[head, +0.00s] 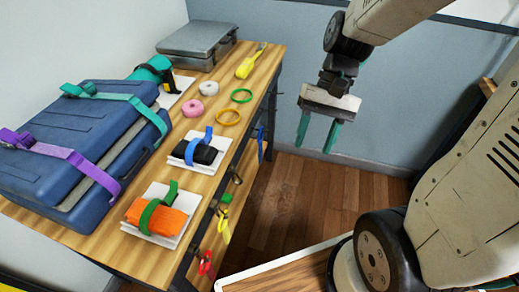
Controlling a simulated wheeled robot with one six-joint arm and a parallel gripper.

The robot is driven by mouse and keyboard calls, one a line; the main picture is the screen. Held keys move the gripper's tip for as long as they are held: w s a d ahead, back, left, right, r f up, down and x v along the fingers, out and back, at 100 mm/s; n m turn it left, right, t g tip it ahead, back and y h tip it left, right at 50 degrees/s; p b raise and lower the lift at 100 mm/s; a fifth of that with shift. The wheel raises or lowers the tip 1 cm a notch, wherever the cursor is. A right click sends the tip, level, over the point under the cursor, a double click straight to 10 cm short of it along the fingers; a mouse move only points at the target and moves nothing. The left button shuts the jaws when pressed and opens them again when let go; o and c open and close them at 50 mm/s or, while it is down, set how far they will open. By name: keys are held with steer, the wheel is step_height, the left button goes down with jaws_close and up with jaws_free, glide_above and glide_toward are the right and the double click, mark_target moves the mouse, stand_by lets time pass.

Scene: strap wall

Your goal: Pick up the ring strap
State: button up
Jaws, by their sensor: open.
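My gripper (318,131) hangs open and empty, its two teal fingers pointing down. It is in the air to the right of the wooden table, seen against the grey-blue wall. A green ring (242,96) and a yellow-orange ring (228,116) lie flat on the table, apart from the gripper. I cannot tell which item is the ring strap. A blue strap (261,145), a yellow strap (223,227) and a red strap (206,263) hang along the table's right side.
The table (225,75) also holds a blue case (75,130) with purple and teal straps, a grey case (198,43), pink and white rolls, and a yellow tool (250,62). Strapped orange and black bundles rest on white pads. The floor (300,195) right of the table is clear.

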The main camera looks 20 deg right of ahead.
steer(key=w+a+f+m+y, duration=0.2)
steer(key=w+f+m+y, duration=0.35)
steer(key=w+f, duration=0.3)
steer(key=m+t+y, duration=0.1)
steer(key=m+t, duration=1.1)
steer(key=m, duration=0.4)
glide_toward(262, 149)
steer(key=x, duration=0.4)
steer(key=shift+n, duration=0.25)
steer(key=x, duration=0.6)
steer(key=shift+w+a+f, duration=0.15)
steer(key=shift+w+a, duration=0.05)
steer(key=shift+w, duration=0.1)
jaws_close()
